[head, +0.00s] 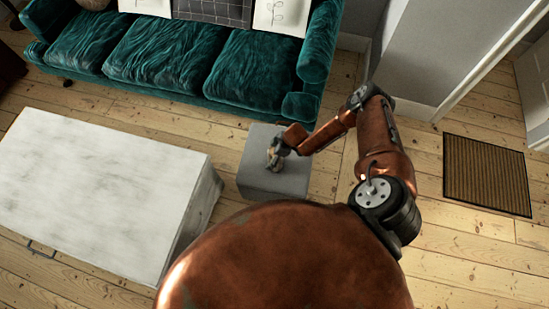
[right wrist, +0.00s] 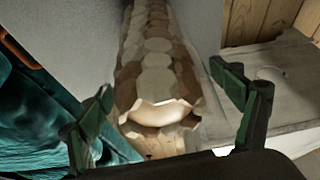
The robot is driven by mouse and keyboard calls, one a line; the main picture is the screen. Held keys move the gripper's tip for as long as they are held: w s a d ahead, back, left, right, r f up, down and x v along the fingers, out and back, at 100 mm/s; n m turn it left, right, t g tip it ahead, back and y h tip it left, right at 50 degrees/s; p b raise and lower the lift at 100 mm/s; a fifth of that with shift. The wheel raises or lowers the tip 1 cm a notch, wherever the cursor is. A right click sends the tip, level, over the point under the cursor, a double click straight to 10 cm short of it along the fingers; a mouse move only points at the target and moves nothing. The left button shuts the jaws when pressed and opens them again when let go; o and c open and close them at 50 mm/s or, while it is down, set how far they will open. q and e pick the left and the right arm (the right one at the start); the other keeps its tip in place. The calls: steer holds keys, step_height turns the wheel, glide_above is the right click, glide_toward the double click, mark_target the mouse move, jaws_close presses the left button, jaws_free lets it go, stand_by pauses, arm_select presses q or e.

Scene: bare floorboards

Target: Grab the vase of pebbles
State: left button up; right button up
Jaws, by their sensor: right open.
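The vase of pebbles (head: 273,160) is small in the head view, on top of a grey cube-shaped stool (head: 262,182). My right gripper (head: 278,149) is at the vase and partly hides it. In the right wrist view the vase (right wrist: 158,70) is a long, brown and cream pebbled shape with a jagged, pale opening towards the camera. My right gripper also shows there (right wrist: 163,85), with its two fingers spread, one on each side of the vase. Gaps show between the fingers and the vase. My left gripper is not in view.
A white-topped table (head: 100,185) stands left of the stool. A teal sofa (head: 180,60) is behind, against the wall. A brown doormat (head: 486,175) lies on the floorboards at right. Bare floor is free between the stool and the doormat.

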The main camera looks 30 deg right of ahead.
steer(key=shift+c, duration=0.4)
steer(key=c, duration=1.9)
steer(key=shift+w+r, duration=0.1)
steer(key=shift+w, duration=0.05)
steer(key=shift+c, duration=0.6)
